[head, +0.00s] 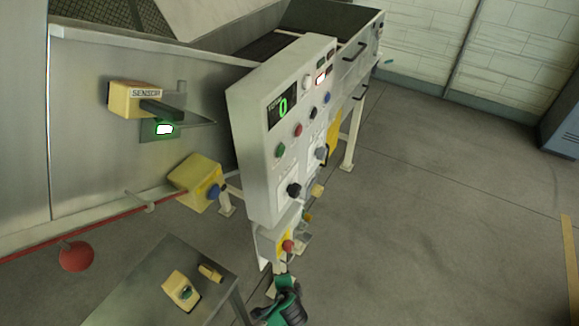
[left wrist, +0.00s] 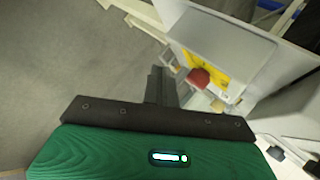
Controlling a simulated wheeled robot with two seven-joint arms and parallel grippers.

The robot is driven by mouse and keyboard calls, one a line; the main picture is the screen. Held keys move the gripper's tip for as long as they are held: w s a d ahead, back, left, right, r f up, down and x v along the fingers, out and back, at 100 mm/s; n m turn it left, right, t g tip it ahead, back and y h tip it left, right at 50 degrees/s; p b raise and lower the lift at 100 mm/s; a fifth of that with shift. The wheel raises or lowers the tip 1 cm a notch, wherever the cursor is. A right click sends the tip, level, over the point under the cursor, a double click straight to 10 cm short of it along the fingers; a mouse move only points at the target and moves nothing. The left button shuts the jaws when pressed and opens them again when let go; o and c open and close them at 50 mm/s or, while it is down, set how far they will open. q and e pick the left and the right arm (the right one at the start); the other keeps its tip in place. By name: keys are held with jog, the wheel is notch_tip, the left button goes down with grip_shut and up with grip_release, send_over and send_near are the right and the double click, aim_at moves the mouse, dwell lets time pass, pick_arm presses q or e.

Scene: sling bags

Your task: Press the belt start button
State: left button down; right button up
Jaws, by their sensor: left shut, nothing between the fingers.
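The grey control panel (head: 265,140) stands at centre in the head view. It carries a green button (head: 280,150), a red button (head: 297,130) and several others; their labels are too small to read. Below it is a box with a red button (head: 288,245) on a yellow plate, also seen in the left wrist view (left wrist: 198,78). I cannot tell which button is the belt start. My left gripper (head: 283,272) is shut and empty, just below the red button in the head view. Its closed fingers (left wrist: 161,84) point toward that box, apparently apart from the button. My right gripper is out of view.
A small table (head: 205,257) at lower left bears a yellow box with a green button (head: 186,292). A yellow box with a blue knob (head: 213,192) and a yellow sensor (head: 137,98) are left of the panel. Open floor (head: 430,200) lies to the right.

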pick_arm(q)
jog(key=w+d+r+m+t, duration=0.1)
jog(key=w+d+r+t, duration=0.15)
jog(key=r, duration=0.55)
jog(key=w+d+r+t, duration=0.1)
jog(key=w+d+r, duration=0.15)
jog(key=r, duration=0.45)
jog(key=s+d+r+t+y, duration=0.1)
jog(key=s+r+t, duration=0.1)
jog(key=r, duration=1.1)
jog(key=s+d+r+n+t+y, duration=0.1)
jog(key=s+r+t+y, duration=0.1)
jog(key=r, duration=1.2)
jog(key=shift+s+d+t+y, duration=0.35)
jog(key=shift+s+t, duration=0.2)
jog(key=shift+s, duration=0.4)
